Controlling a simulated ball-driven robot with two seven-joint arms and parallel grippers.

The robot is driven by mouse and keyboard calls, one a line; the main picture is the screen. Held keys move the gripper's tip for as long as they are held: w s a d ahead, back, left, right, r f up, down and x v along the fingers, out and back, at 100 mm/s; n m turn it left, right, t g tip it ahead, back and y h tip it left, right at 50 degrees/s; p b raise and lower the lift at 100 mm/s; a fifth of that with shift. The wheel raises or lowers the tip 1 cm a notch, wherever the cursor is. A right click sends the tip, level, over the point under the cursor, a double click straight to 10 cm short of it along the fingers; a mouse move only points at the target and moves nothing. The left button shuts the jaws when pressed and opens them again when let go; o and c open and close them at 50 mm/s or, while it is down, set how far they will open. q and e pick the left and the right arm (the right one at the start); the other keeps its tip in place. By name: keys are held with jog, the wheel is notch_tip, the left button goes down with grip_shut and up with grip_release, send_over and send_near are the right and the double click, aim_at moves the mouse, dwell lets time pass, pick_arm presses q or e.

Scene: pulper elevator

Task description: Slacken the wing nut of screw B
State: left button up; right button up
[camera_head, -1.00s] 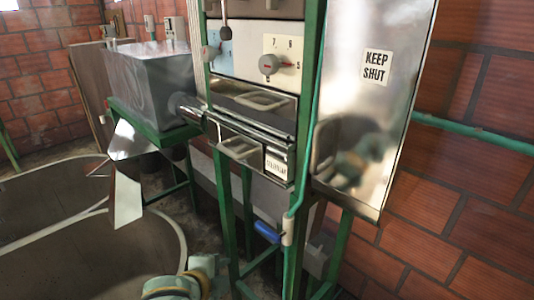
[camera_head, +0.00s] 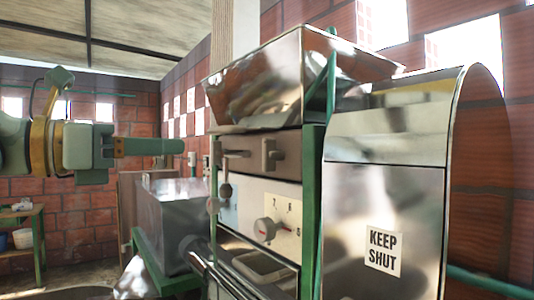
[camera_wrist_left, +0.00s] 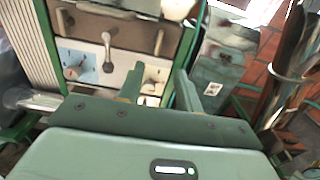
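The machine's upper panel is a brown-grey plate (camera_head: 260,152) under a metal hopper. It carries two small dark fittings, a left one (camera_head: 228,154) and a right one (camera_head: 274,153). The wrist view also shows the left fitting (camera_wrist_left: 65,18) and the right one (camera_wrist_left: 158,42). I cannot read any letter, so I cannot tell which is screw B. My left gripper (camera_head: 180,147) is raised left of the plate, apart from it. In the wrist view its two fingers (camera_wrist_left: 158,80) stand apart with nothing between them. My right gripper is not in view.
A shiny cover marked KEEP SHUT (camera_head: 385,200) stands at right. A grey metal box (camera_head: 175,215) sits at left. The hopper (camera_head: 290,80) overhangs the plate.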

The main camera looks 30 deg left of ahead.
pick_arm(q)
jog(key=p, duration=0.3)
send_near(263, 147)
jog(key=p+x, duration=0.8)
jog(key=shift+r+p, duration=0.15)
jog(key=shift+p, duration=0.15)
jog(key=shift+w+d, duration=0.2)
jog(key=shift+w, duration=0.25)
grip_shut()
